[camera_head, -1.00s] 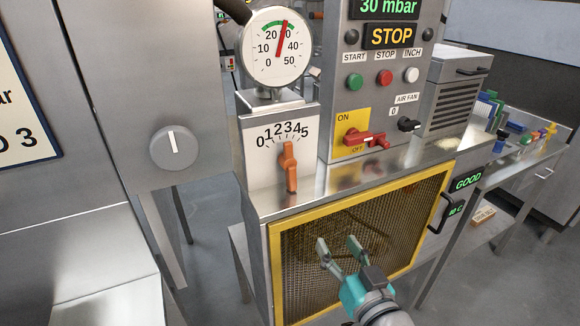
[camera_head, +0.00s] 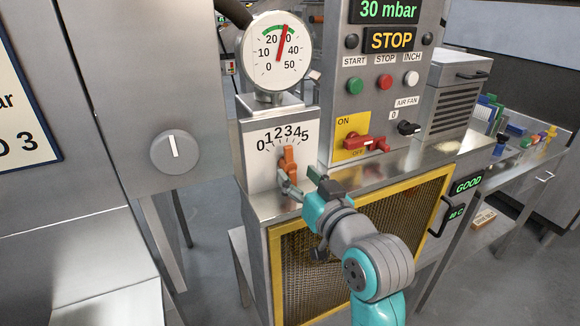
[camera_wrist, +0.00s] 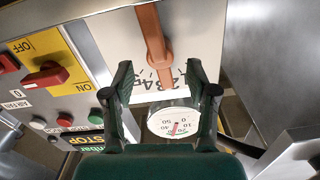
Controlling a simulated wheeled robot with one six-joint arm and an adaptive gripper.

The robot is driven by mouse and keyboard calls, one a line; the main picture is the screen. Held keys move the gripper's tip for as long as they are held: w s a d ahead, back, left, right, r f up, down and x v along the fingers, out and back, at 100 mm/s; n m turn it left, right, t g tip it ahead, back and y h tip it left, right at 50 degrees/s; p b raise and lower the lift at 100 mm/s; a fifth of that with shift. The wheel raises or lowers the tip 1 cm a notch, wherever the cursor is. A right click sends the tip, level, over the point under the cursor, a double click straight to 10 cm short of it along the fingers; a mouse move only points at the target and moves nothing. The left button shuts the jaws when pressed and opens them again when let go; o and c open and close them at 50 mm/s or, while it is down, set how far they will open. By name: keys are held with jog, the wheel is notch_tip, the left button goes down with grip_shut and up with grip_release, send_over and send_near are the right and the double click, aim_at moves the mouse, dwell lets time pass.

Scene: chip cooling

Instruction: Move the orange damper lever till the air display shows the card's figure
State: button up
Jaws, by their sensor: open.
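The orange damper lever (camera_head: 288,163) is on the pale scale plate (camera_head: 258,170) marked 0 to 5. Its handle hangs down and its upper end is near 2 to 3. My gripper (camera_head: 299,181) is open at the lever's lower end. In the wrist view the lever (camera_wrist: 151,35) lies between the lines of the two fingers (camera_wrist: 160,68), not gripped; contact cannot be told. The green air display (camera_head: 388,10) reads 30 mbar. The dial gauge (camera_head: 276,53) needle is near 30. The card (camera_head: 20,110) at the left is cut off, showing "ar" and "O 3".
The button panel (camera_head: 385,75) with a STOP sign and a red switch (camera_head: 362,142) stands right of the lever. A yellow-framed mesh door (camera_head: 290,290) is below. A grey knob (camera_head: 175,149) is on the left cabinet.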

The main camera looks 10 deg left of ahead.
aim_at(291, 168)
jog(key=shift+x, duration=2.15)
grip_shut()
